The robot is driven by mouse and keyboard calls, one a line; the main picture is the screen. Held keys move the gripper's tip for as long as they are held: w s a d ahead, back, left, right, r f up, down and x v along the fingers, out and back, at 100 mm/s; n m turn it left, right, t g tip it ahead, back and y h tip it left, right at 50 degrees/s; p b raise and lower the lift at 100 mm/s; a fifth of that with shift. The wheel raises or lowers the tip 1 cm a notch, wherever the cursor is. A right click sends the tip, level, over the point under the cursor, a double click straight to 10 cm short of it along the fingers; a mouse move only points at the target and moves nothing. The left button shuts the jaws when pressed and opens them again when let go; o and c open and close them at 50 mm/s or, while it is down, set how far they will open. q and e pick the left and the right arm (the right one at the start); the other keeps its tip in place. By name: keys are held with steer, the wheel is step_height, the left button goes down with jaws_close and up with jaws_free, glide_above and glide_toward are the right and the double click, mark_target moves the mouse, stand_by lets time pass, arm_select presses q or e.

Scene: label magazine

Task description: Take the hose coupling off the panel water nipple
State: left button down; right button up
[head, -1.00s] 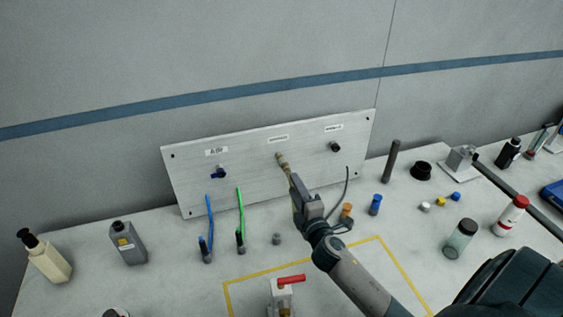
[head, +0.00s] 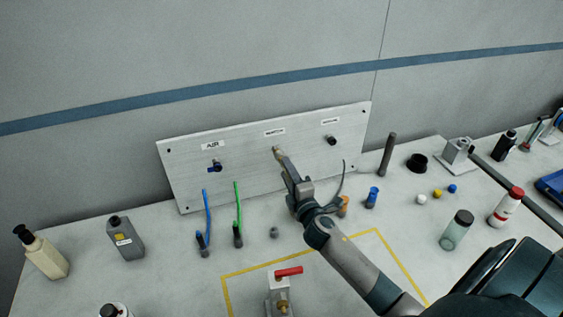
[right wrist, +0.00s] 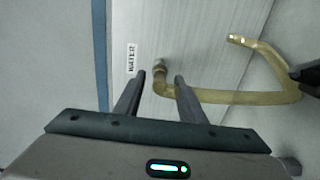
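The grey panel (head: 230,175) leans at the back of the bench, with a middle fitting under a label that reads WATER in the right wrist view. The small brownish hose coupling (right wrist: 159,67) sits at that water nipple; it also shows in the head view (head: 277,150). A tan hose (right wrist: 235,97) bends away from it, passes behind one finger and loops to a free end. My right gripper (right wrist: 161,76) is open, its fingers on either side of the coupling and hose start, with gaps showing. In the head view it (head: 281,157) points at the panel. My left gripper is out of view.
An air fitting (head: 215,165) with a blue part and a dark fitting (head: 331,140) flank the middle one. Blue (head: 207,220) and green (head: 238,215) upright tubes stand before the panel. A red-handled valve (head: 287,272) stands inside the yellow outline. Bottles stand at both sides.

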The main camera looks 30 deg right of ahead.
steer(key=shift+b+x, duration=0.35)
steer(key=shift+x, duration=2.4)
steer(key=shift+s, duration=0.1)
steer(key=shift+c, duration=0.2)
jaws_close()
steer(key=shift+s, duration=0.15)
steer(key=shift+p+v, duration=0.6)
steer(key=shift+v, duration=2.2)
